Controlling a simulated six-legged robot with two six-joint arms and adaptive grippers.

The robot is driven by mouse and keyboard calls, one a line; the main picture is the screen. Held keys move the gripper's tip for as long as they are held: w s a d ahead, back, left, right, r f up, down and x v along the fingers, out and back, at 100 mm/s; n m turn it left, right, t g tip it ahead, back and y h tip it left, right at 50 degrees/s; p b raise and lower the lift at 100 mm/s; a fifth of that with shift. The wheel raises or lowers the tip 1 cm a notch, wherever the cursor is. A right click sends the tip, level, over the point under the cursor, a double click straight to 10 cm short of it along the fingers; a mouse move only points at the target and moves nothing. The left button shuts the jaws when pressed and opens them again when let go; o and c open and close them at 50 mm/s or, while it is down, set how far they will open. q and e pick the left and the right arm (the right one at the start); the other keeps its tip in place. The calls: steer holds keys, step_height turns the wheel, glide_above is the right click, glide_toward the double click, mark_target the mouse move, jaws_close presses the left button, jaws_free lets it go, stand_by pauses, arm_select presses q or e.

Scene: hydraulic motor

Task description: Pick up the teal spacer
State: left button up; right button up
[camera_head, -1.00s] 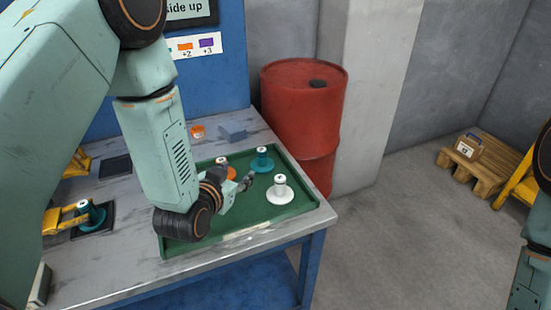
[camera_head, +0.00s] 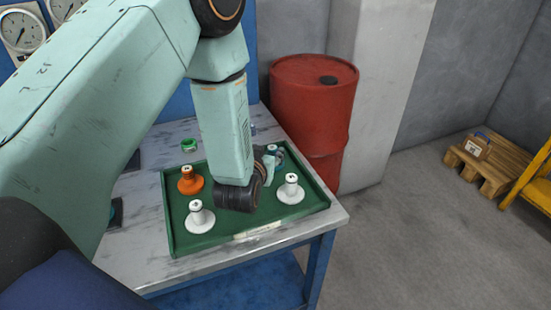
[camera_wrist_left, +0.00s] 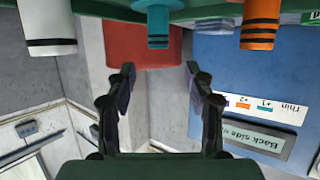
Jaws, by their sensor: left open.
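The teal spacer (camera_head: 279,153) stands at the back right of the green tray (camera_head: 246,228), partly hidden behind my left gripper (camera_head: 270,163). In the left wrist view, which is upside down, the teal spacer (camera_wrist_left: 158,25) hangs at the top centre. There my left gripper (camera_wrist_left: 159,74) is open, with nothing between its fingers, and the teal spacer lines up with the gap, beyond the tips. In the head view the gripper is small and partly hidden by its own wrist. My right gripper is not in view.
In the tray stand an orange spacer (camera_head: 190,181), a white spacer (camera_head: 200,217) at the front left and another white spacer (camera_head: 290,190) close to the left gripper. A green ring (camera_head: 189,145) lies behind the tray. A red barrel (camera_head: 312,110) stands beyond the table.

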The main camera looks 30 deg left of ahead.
mark_target(272, 148)
arm_select(q)
steer(key=shift+w+f, duration=0.2)
steer(key=shift+w, duration=0.25)
steer(key=b+x, duration=0.1)
steer(key=x, duration=0.1)
steer(key=f+b+x, duration=0.1)
steer(key=x, duration=0.2)
steer(key=shift+f, duration=0.1)
steer(key=shift+w+a+f, duration=0.1)
steer(key=shift+w, duration=0.4)
steer(key=shift+a, duration=0.1)
steer(key=shift+c, duration=0.2)
steer(key=c, duration=0.3)
jaws_close()
